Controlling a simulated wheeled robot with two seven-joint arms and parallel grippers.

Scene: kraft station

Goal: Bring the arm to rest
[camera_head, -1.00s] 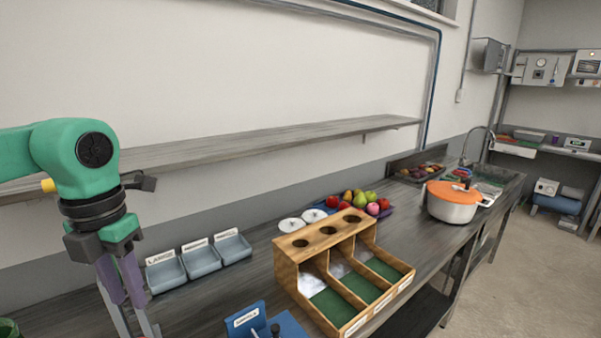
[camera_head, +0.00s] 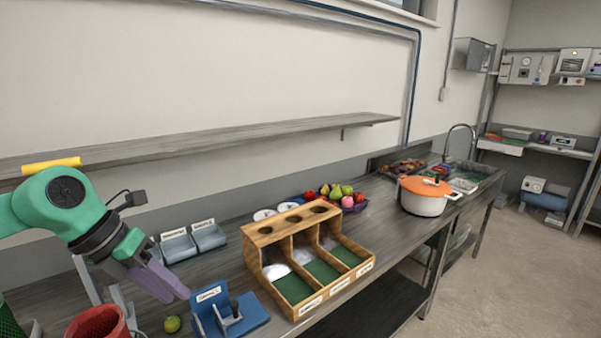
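My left arm comes in from the left, green with dark joints. Its gripper (camera_head: 168,282) has purple fingers that point down and to the right, above the worktop (camera_head: 395,240) and just left of a blue labelled holder (camera_head: 212,312). The fingers overlap in this view, so the gap between them cannot be made out. No object shows in them. My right arm and gripper are not in view.
A red container (camera_head: 98,323) and a small green ball-like item (camera_head: 172,324) are below the gripper. A wooden three-bay bin (camera_head: 262,240), grey labelled trays (camera_head: 178,248), fruit (camera_head: 340,192) and an orange-lidded pot (camera_head: 424,200) stand to the right. A wall shelf (camera_head: 250,135) runs behind.

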